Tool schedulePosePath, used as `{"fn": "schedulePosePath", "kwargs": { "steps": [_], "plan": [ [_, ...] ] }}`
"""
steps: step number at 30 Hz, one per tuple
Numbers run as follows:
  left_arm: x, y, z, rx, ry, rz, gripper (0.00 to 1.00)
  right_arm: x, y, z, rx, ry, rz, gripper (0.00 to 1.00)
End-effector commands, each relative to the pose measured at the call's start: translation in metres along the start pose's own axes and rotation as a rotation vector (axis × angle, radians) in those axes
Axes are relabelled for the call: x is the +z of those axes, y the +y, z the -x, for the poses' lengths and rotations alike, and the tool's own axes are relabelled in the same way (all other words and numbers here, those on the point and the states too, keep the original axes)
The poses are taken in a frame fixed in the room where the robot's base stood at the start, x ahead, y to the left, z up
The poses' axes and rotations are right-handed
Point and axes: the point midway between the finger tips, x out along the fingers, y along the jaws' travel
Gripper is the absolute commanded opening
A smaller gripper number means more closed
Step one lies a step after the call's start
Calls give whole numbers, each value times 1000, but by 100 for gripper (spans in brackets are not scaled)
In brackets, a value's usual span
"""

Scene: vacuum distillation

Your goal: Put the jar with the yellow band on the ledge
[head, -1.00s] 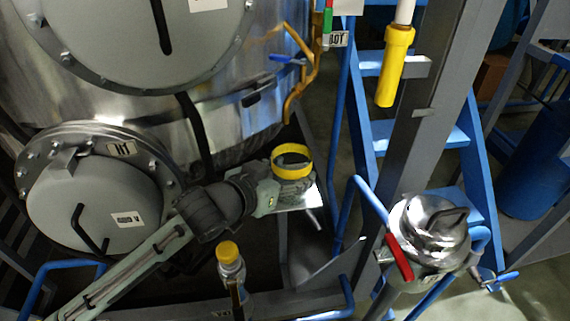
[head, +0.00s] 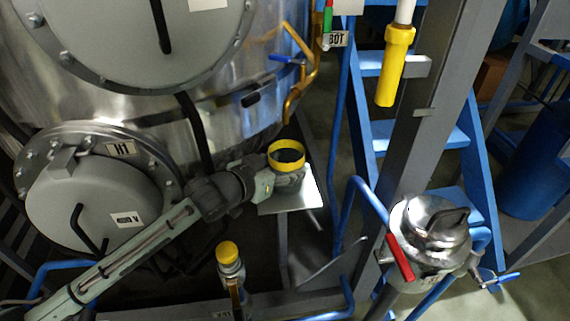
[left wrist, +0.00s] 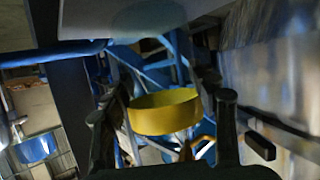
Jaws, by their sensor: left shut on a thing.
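The jar with the yellow band (head: 286,158) shows in the head view at the end of my left arm, over the small metal ledge (head: 292,202). I cannot tell whether its base touches the ledge. Its open mouth faces up toward the camera. My left gripper (head: 270,180) is shut on the jar from its left side and hides part of it. In the left wrist view the yellow band (left wrist: 165,111) sits between the two dark fingers of my left gripper (left wrist: 163,125). My right gripper is in neither view.
A large steel tank (head: 150,110) with round hatches stands behind and left of my arm. A steel vessel with a red lever (head: 400,257) and blue stairs (head: 440,140) are to the right.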

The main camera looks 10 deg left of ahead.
Motion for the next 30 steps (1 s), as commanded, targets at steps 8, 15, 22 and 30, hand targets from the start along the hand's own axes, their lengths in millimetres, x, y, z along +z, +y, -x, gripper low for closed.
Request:
{"fn": "schedulePosePath", "kwargs": {
  "steps": [8,15,22,30],
  "plan": [
    [1,0,0,0,-1,0,80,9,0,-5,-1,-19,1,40],
    [0,0,0,0,0,0,80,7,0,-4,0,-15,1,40],
    [0,0,26,0,-2,0,80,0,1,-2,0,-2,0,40],
    [0,0,84,0,-3,0,80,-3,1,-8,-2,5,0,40]
  ]
}}
